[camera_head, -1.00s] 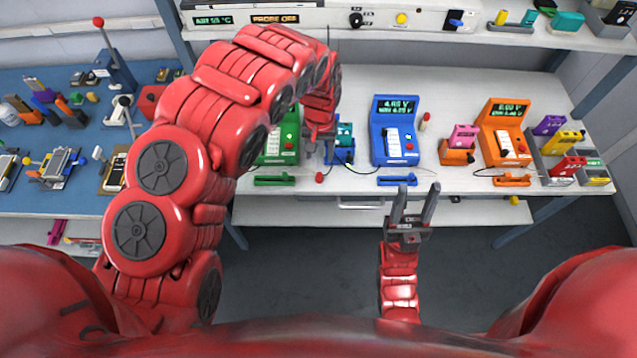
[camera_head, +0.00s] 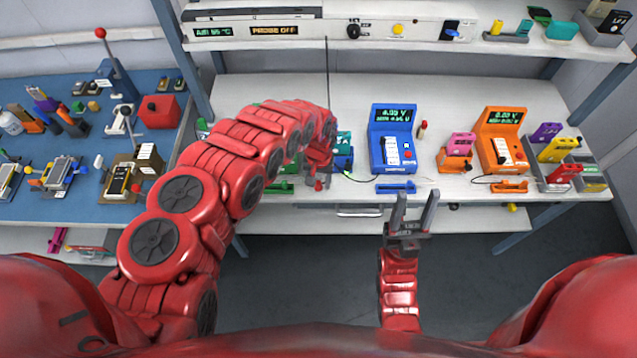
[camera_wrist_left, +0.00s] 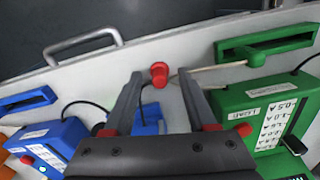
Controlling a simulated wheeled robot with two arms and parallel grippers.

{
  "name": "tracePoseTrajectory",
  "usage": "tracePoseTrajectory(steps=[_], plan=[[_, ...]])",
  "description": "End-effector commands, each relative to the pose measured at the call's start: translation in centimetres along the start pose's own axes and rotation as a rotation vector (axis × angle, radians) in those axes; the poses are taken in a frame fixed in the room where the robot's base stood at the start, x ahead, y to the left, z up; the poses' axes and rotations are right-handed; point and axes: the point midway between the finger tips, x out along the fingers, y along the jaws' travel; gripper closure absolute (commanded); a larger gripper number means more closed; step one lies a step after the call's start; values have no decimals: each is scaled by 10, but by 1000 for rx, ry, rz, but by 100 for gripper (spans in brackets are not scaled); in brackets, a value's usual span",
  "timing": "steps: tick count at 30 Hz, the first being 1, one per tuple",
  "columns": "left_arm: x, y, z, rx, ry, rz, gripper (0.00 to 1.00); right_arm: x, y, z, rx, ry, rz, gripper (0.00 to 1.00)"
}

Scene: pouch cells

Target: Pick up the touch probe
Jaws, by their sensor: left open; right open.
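A small red knob-shaped piece (camera_wrist_left: 159,74), which looks like the touch probe, is at the bench's front edge in the left wrist view, with a pale lead running beside it toward the green tester (camera_wrist_left: 265,112). My left gripper (camera_wrist_left: 158,82) is open, with its two dark fingers on either side of the red piece in that view; I cannot tell whether they touch it. In the head view, my left gripper (camera_head: 321,180) is low over the bench front, partly hidden by my arm. My right gripper (camera_head: 415,199) is open and empty, in front of the bench.
A blue tester (camera_head: 391,150) and an orange tester (camera_head: 501,150) stand on the white bench (camera_head: 345,95). A small red-and-white piece (camera_head: 422,130) stands between them. A handle (camera_wrist_left: 82,42) lies along the bench edge. A blue workbench (camera_head: 75,190) is at left.

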Motion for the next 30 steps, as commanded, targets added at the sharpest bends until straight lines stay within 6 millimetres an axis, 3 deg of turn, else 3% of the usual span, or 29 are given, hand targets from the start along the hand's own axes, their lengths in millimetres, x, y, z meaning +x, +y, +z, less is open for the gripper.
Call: tracePoseTrajectory(steps=[8,15,18,30], plan=[[2,0,0,0,0,0,43,0,0,0,0,0,0,50],[2,0,0,0,0,0,86,0,0,0,0,0,0,50],[2,0,1,0,-1,0,100,0,0,0,0,0,0,50],[2,0,1,1,-2,0,100,0,0,0,0,0,0,50]])
